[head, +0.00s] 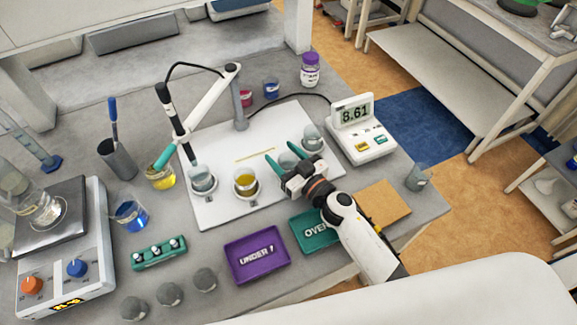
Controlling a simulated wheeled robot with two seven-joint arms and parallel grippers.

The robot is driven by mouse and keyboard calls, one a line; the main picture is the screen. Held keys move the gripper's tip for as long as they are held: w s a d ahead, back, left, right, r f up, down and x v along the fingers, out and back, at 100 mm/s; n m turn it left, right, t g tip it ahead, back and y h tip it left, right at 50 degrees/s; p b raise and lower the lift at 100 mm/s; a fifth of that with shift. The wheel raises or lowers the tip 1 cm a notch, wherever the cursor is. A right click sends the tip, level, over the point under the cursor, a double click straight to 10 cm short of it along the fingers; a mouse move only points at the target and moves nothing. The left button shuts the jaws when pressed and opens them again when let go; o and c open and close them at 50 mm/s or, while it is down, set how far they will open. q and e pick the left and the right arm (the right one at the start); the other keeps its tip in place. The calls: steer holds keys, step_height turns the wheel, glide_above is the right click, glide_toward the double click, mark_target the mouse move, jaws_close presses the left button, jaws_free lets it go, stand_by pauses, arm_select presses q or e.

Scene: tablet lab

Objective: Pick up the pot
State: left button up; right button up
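Several small pots stand on the white board (222,211). One pot (287,160) is between the two teal fingers of my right gripper (280,150). The fingers are spread, one on each side of it, and the gripper body hides its near side. I cannot tell whether a finger touches it. Another pot (313,138) stands just behind and to the right of the gripper. A pot with yellow-brown liquid (245,184) and a pot under the probe (202,181) stand to the left. My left gripper is not in view.
A meter reading 8.61 (364,150) stands right of the board. The probe stand (239,110) rises behind it. A purple tray (258,279) and a teal tray (301,236) lie in front. A yellow-liquid beaker (161,180) and blue-liquid beaker (130,217) stand left.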

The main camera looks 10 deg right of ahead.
steer(key=c, duration=0.6)
steer(key=shift+r, duration=0.1)
steer(key=shift+c, duration=0.2)
